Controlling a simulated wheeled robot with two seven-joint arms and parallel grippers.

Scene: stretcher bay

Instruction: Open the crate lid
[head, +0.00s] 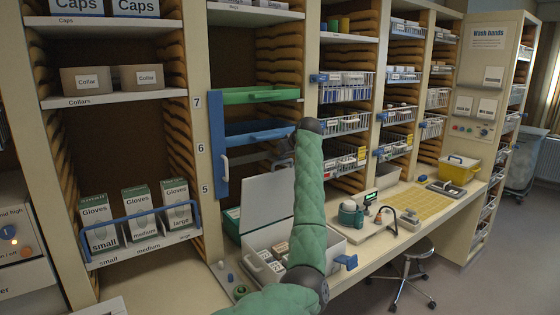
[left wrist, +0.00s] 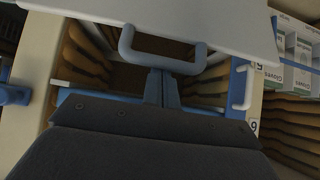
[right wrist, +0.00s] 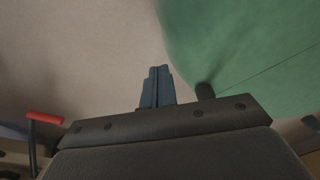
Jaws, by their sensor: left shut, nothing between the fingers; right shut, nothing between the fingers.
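The white crate (head: 328,262) stands on the counter with several small boxes inside. My right gripper (right wrist: 156,72) is shut and empty, seen only in the right wrist view, over a plain beige surface.
Behind the lid are a blue drawer (head: 255,133), a green drawer (head: 260,95) and a blue upright panel with a white handle (head: 225,168). Glove boxes (head: 138,202) stand at left. A green device (head: 350,215) and a yellow mat (head: 425,203) lie right.

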